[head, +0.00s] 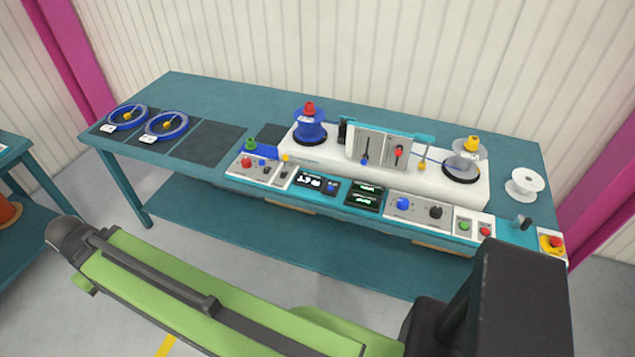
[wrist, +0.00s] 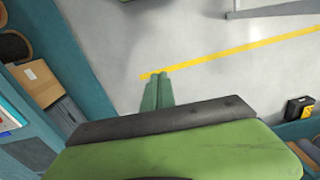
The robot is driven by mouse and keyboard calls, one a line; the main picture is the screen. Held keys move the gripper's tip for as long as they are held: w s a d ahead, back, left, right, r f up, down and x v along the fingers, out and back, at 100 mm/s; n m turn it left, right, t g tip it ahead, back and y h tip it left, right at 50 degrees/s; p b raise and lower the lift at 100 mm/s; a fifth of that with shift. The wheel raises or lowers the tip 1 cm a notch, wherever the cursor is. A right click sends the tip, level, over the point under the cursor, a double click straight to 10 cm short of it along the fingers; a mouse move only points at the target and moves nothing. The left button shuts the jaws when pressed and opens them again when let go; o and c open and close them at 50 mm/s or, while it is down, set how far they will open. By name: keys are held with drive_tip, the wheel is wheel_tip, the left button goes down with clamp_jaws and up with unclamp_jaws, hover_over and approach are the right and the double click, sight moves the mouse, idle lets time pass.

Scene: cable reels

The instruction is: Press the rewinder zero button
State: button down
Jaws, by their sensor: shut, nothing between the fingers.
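The rewinder (head: 330,157) is a white machine on the teal bench, with a blue reel (head: 309,125) at its left and a pale reel (head: 465,160) at its right. Its control strip runs along the bench's front edge. A small blue button (head: 331,187) sits beside a lit counter display (head: 308,180). The labels are too small to read, so I cannot tell which control is the zero button. My gripper (wrist: 157,92) is shut and empty in the wrist view, over the floor, with no controls in sight there.
The strip also holds a red knob (head: 246,162), a blue knob (head: 403,203), a green button (head: 465,226) and a red button (head: 485,232). An emergency stop (head: 555,242) is at the right end. A white spool (head: 525,182) and blue rings (head: 166,125) lie on the bench.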

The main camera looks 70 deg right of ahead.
drive_tip(key=w+d+f+m+t+h+b, duration=0.1)
drive_tip(key=d+f+m+h+b, duration=0.2)
drive_tip(key=d, duration=1.8)
wheel_tip(320, 180, up, 2)
drive_tip(key=m+g+h+b, duration=0.3)
drive_tip(key=m+h+b, duration=0.25)
drive_tip(key=m, duration=0.35)
hover_over(329, 189)
drive_tip(key=shift+r+h, duration=0.2)
drive_tip(key=shift+h, duration=0.05)
wheel_tip(329, 189, down, 9)
drive_tip(key=b, duration=0.8)
drive_tip(key=shift+r, duration=0.1)
